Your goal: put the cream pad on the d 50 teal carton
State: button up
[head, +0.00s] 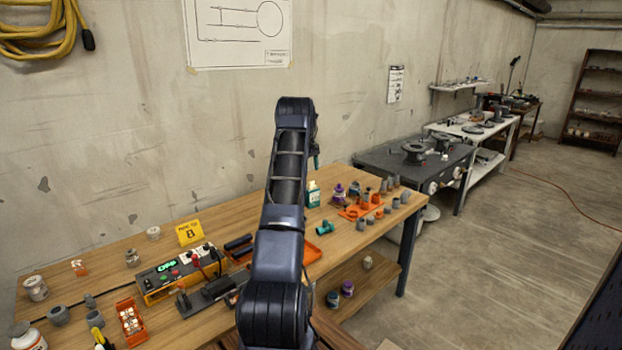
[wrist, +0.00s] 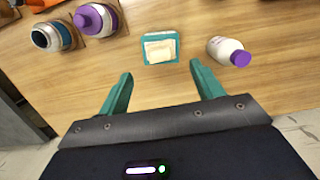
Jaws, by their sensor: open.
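The teal carton (wrist: 147,59) stands on the wooden bench, ahead of my gripper in the wrist view. In the head view the carton (head: 314,198) shows just right of my arm. A cream rectangle, which looks like the cream pad (wrist: 159,49), lies on the carton's upper face, within its teal edges. The carton's d 50 marking is too small to read. My gripper (wrist: 161,72) is open, with its two teal fingers apart and nothing between them. The fingertips are short of the carton in the picture, clear of it and the pad. In the head view my arm hides most of the gripper.
A white bottle with a purple cap (wrist: 228,52) lies right of the carton. A purple-lidded jar (wrist: 92,20) and a teal jar (wrist: 50,37) are at left. The bench (head: 345,240) has bare wood around the carton.

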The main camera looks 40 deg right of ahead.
jog(key=w+a+r+t, duration=0.1)
jog(key=w+a+r, duration=0.1)
jog(key=a+r, duration=1.65)
jog(key=s+a+r+t, duration=0.1)
jog(key=s+a+r, duration=0.1)
jog(key=a+r, duration=0.35)
jog(key=s+a+r+h, duration=0.1)
jog(key=s+a+r, duration=0.15)
jog(key=a, duration=0.65)
jog(key=s+a+r+t, duration=0.1)
jog(key=s+a+r, duration=0.2)
jog(key=a, duration=0.4)
jog(key=s+a+r+t, duration=0.2)
jog(key=s+a, duration=1.3)
jog(key=a, duration=0.1)
jog(key=s+a+f, duration=0.4)
jog(key=s+a, duration=0.1)
jog(key=s, duration=0.4)
jog(key=s+a+f+t+y, duration=0.1)
jog(key=s+a+f, duration=0.3)
jog(key=s, duration=0.4)
jog(key=shift+s+a+f, duration=0.3)
jog(key=shift+s+a, duration=0.1)
jog(key=shift+a, duration=0.1)
